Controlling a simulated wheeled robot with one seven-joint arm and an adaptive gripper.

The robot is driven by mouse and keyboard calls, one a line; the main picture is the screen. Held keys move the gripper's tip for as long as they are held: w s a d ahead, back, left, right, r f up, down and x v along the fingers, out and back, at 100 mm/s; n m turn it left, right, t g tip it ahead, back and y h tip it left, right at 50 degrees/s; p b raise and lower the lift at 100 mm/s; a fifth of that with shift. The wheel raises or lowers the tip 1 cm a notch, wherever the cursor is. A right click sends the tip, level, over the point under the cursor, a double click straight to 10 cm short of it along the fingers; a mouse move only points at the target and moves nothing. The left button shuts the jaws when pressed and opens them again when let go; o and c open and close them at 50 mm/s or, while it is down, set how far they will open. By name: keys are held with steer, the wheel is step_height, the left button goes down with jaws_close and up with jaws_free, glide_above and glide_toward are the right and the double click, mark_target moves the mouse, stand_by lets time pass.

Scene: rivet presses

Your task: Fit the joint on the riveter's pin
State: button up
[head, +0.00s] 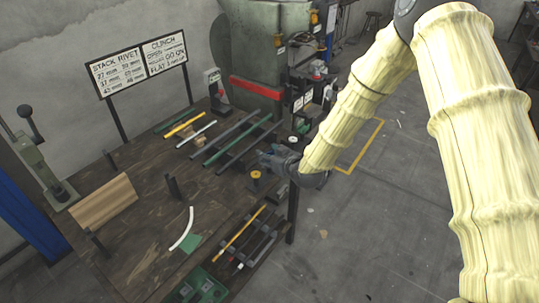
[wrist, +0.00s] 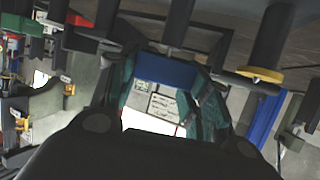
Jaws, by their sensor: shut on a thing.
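My gripper (head: 278,158) hangs over the right edge of the dark workbench (head: 135,235). In the wrist view its two dark teal fingers (wrist: 165,85) stand on either side of a blue piece (wrist: 165,71) and are shut on it. This piece may be the joint; its full shape is hidden. A grey-green lever press (head: 42,160) with a black knob stands at the bench's left end. A smaller pale press (head: 214,88) stands at the back. I cannot tell which one is the riveter, and I cannot make out its pin.
Green bars (head: 231,143) lie behind my gripper. A yellow-topped post (head: 257,175) stands close to it, also in the wrist view (wrist: 260,74). A wooden block (head: 103,203), white curved strip (head: 182,229) and orange rod (head: 240,234) lie nearer. Open floor (head: 370,225) is at right.

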steer(key=o, duration=0.9)
steer(key=shift+f, duration=0.1)
steer(key=shift+r, duration=0.3)
steer(key=b+v, duration=0.2)
steer(key=v, duration=1)
steer(key=shift+f, duration=0.15)
steer(key=shift+s, duration=0.1)
